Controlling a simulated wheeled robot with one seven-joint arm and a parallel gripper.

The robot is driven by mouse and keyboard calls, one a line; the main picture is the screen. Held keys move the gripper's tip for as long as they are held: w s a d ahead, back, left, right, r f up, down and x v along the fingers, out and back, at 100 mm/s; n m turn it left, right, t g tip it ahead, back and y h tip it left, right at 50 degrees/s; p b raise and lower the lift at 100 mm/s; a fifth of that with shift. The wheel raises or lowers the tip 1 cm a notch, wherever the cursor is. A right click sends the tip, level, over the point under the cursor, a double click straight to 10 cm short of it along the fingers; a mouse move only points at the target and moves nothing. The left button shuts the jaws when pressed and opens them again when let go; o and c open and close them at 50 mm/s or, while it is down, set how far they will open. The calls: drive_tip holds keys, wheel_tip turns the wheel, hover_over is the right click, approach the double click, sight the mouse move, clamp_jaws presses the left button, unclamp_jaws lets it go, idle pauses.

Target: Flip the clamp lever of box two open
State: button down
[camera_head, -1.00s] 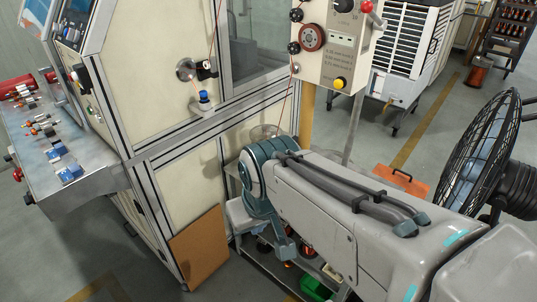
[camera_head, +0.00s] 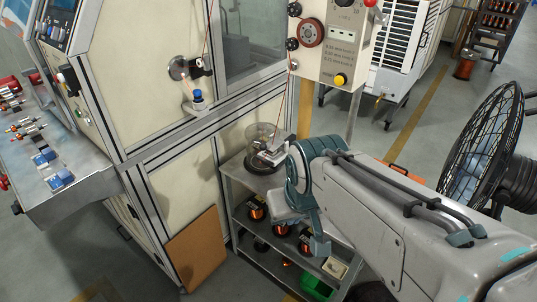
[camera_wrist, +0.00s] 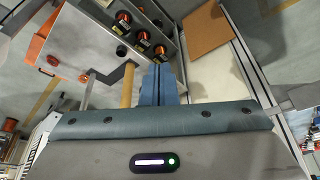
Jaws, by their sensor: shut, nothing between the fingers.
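A pale box (camera_head: 340,45) with dials, a yellow button and a red-tipped knob (camera_head: 370,3) stands on posts at the upper middle of the head view. I cannot tell whether it is box two, and I cannot make out a clamp lever in either view. My gripper (camera_wrist: 158,70) is shut and empty in the wrist view, its blue-grey fingers together. In the head view my arm reaches in from the lower right, below the pale box, and I cannot make out the fingertips there. A tan post (camera_wrist: 128,86) stands just left of the fingers in the wrist view.
A shelf cart (camera_head: 244,180) with several copper spools and a clear dome on top stands beside the cream machine (camera_head: 165,115). A brown board (camera_head: 197,250) leans on the machine. A black fan (camera_head: 484,150) stands close to my arm on the right.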

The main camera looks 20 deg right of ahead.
drive_tip(key=w+d+f+m+t+b, duration=0.1)
drive_tip(key=w+d+f+t+b, duration=0.25)
drive_tip(key=w+b, duration=0.2)
drive_tip(key=w+d+f+t+h+b, duration=0.1)
drive_tip(key=w+d+f+t+b, duration=0.15)
drive_tip(key=w+t+b, duration=0.35)
drive_tip(key=w+d+f+m+t+b, duration=0.1)
drive_tip(key=w+d+f+t+b, duration=0.2)
drive_tip(key=w, duration=0.4)
drive_tip(key=s+a+f+n+t+y+b, duration=0.1)
drive_tip(key=s+f+n+t+y+b, duration=0.2)
drive_tip(key=y+b, duration=0.8)
wheel_tip(320, 180, down, 3)
drive_tip(key=s+t+b, duration=0.1)
drive_tip(key=t+b, duration=0.1)
drive_tip(key=b, duration=0.1)
drive_tip(key=shift+a+r+t+y, duration=0.15)
drive_tip(key=shift+a+t+y, duration=0.05)
drive_tip(key=shift+t+y, duration=0.15)
drive_tip(key=shift+w+r+p, duration=0.1)
drive_tip(key=shift+p, duration=0.2)
